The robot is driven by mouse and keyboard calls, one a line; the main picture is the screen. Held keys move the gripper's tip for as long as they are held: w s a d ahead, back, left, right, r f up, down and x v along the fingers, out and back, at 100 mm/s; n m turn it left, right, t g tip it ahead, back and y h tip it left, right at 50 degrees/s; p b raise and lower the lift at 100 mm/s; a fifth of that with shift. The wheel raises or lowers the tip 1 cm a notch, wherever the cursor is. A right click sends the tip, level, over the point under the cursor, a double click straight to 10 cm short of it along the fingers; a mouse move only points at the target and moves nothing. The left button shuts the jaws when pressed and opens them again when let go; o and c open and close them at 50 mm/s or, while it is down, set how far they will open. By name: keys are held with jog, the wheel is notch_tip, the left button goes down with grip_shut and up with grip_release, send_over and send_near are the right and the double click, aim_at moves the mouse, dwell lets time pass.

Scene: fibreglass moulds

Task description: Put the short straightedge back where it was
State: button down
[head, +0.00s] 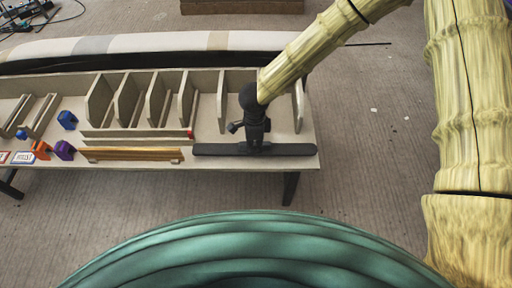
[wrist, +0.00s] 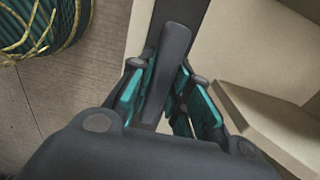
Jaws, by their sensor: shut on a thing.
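The short straightedge looks like a long, flat dark grey bar (head: 290,149) with a raised grip along its middle. In the head view it lies level along the front right edge of the bench, at or just above the top; I cannot tell whether it touches. My gripper (head: 254,145) comes down from above onto the bar's middle. In the wrist view the bar (wrist: 188,22) runs away from me, and its raised grip (wrist: 165,75) sits between the teal finger pads of my gripper (wrist: 158,88). The fingers are shut on it and hide part of it.
The bench (head: 308,140) has upright dividers (head: 160,98) behind the bar. Left of it lie a yellow-brown strip (head: 130,154), a purple block (head: 64,150), an orange block (head: 41,150) and a blue block (head: 67,120). Floor to the right is mostly clear.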

jog(key=shift+w+d+f+b, duration=0.1)
jog(key=shift+w+f+b, duration=0.1)
jog(key=shift+f, duration=0.7)
jog(key=shift+w+d+f+b, duration=0.1)
jog(key=shift+w+f, duration=0.1)
jog(key=shift+f, duration=0.7)
jog(key=c, duration=1.3)
grip_release()
jog(key=shift+f, duration=0.1)
notch_tip(320, 180, up, 12)
jog(key=shift+r+p, duration=0.15)
jog(key=shift+p, duration=0.65)
jog(key=shift+s, duration=0.1)
